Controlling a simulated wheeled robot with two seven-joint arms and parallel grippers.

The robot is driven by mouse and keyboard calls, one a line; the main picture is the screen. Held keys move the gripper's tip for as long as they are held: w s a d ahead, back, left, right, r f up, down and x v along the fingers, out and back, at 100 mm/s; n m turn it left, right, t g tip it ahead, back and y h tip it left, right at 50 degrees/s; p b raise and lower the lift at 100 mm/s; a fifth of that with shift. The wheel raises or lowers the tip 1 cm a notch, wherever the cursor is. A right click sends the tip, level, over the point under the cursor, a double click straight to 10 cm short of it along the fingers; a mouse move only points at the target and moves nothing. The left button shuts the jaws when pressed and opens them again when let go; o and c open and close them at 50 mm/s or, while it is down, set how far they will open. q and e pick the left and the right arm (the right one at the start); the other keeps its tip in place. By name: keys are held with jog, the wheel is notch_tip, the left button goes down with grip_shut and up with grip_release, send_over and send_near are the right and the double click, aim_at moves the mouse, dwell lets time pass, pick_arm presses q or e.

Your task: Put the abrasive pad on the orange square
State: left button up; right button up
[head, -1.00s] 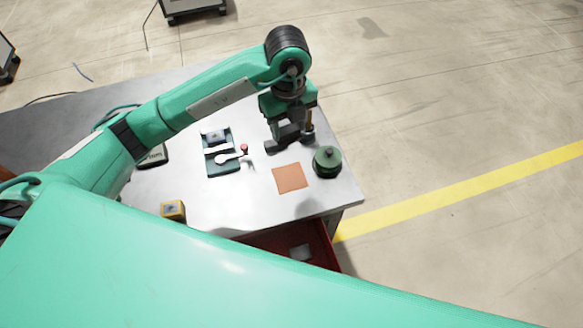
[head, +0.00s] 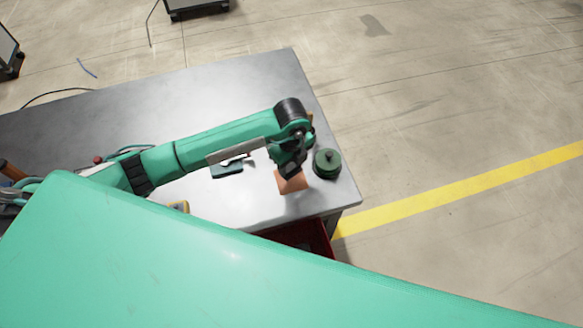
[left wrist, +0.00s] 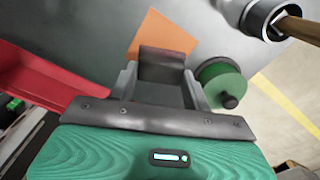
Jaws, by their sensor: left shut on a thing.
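The orange square (head: 293,185) lies flat near the right end of the metal table. My left gripper (head: 289,168) is over its far edge, pointing down, and hides part of it. In the left wrist view the gripper (left wrist: 160,88) is shut on a dark, flat piece, which looks like the abrasive pad (left wrist: 164,65). The pad overlaps the near part of the orange square (left wrist: 163,32) in that view. I cannot tell whether it touches the square. My right gripper is not in view.
A green round lidded object (head: 327,162) stands close to the right of the square. A metal holder (left wrist: 266,17) with a wooden handle is nearby. A red bin (head: 311,236) is below the table's front edge.

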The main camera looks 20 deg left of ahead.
aim_at(292, 172)
pick_arm(q)
notch_tip(292, 172, down, 4)
jog(key=shift+f+p, duration=0.15)
jog(key=shift+p, duration=0.35)
jog(key=shift+f, duration=0.3)
jog(key=o, duration=1)
